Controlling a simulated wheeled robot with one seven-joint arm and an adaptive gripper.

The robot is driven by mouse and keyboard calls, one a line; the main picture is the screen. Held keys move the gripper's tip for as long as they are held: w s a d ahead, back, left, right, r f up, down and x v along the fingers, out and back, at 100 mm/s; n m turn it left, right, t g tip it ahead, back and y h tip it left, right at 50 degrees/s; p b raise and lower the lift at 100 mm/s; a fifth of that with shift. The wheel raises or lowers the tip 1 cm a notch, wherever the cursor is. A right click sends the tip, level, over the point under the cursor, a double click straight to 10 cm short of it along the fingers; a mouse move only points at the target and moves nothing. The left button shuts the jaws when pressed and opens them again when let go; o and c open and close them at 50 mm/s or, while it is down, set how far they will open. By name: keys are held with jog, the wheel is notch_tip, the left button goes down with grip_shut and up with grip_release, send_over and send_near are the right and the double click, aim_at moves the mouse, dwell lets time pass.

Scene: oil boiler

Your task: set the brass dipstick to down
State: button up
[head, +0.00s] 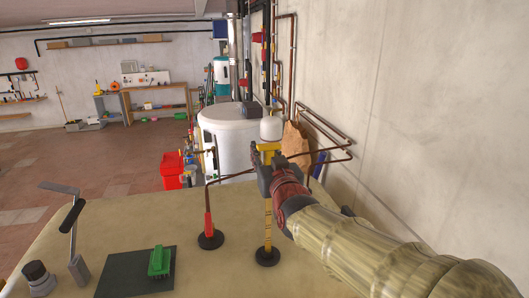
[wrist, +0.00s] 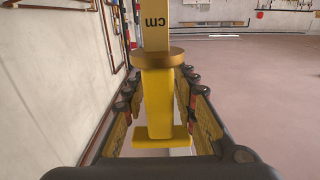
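The brass dipstick (head: 268,218) is a yellow graduated strip standing upright in a round black base on the beige top. It is raised, with a long length of strip showing above the base. My gripper (head: 265,165) is at its upper end. In the wrist view the dipstick's yellow handle (wrist: 158,105) has a crossbar and a round brass collar, with a strip marked "cm" beyond. The fingers of my gripper (wrist: 158,90) lie on both sides of the handle. Narrow gaps seem to show beside it, but contact at the fingertips is unclear.
A red-handled rod (head: 208,225) on a black base stands just left of the dipstick. A green brush (head: 160,262) on a dark mat, a grey lever (head: 75,235) and a black knob (head: 36,275) are further left. A white tank (head: 228,140) stands behind; a wall is right.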

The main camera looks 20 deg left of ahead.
jog(key=c, duration=0.6)
grip_shut()
